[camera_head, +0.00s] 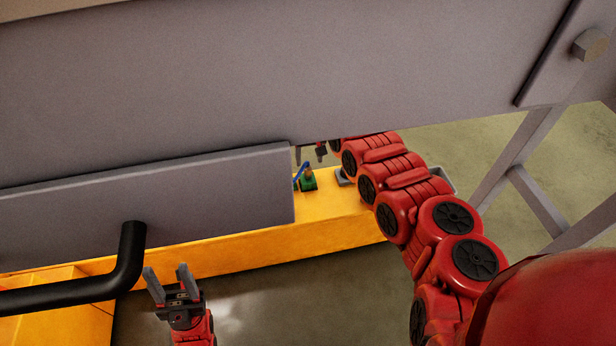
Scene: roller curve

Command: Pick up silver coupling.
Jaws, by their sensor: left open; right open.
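I cannot make out a silver coupling for certain. A small grey piece (343,177) shows on the yellow surface (335,205) beside my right arm, too small to identify. My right gripper (310,155) is open at the far end of the red arm, partly hidden by the grey panel. It appears above a small green object (308,181) with a blue part beside it. I cannot tell its height above them. My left gripper (168,272) is open and empty at the lower left, in front of the yellow surface and pointing up in the picture.
A large grey panel (220,85) and a lower grey plate (190,205) block much of the view. A black bent bar (128,262) lies left of my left gripper. A grey tray edge (443,178) shows behind my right arm. Grey frame legs (540,200) stand at the right.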

